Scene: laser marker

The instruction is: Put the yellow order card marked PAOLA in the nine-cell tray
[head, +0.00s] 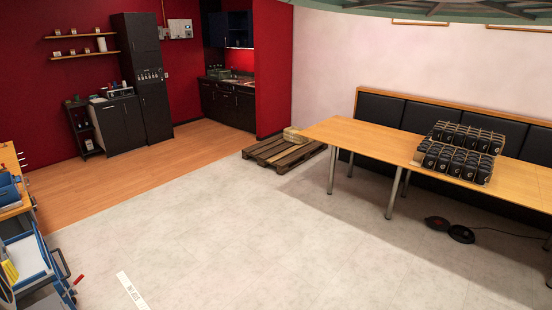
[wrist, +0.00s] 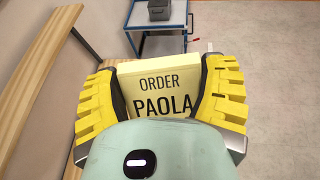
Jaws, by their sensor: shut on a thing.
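The yellow order card (wrist: 162,82), printed ORDER PAOLA in black, is in the wrist view, held between the two yellow padded fingers of my gripper (wrist: 163,98). The gripper is shut on the card's left and right sides. The lower part of the card is hidden behind my pale green gripper body. The card is upright in the picture, with its lettering readable. I cannot make out a nine-cell tray in either view.
A blue-framed cart (wrist: 172,28) with a grey bin (wrist: 159,10) stands beyond the card. A wooden bench or shelf (wrist: 58,70) runs along the left. In the head view, a long table (head: 345,135) carries several dark packs (head: 458,150); the middle floor is clear.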

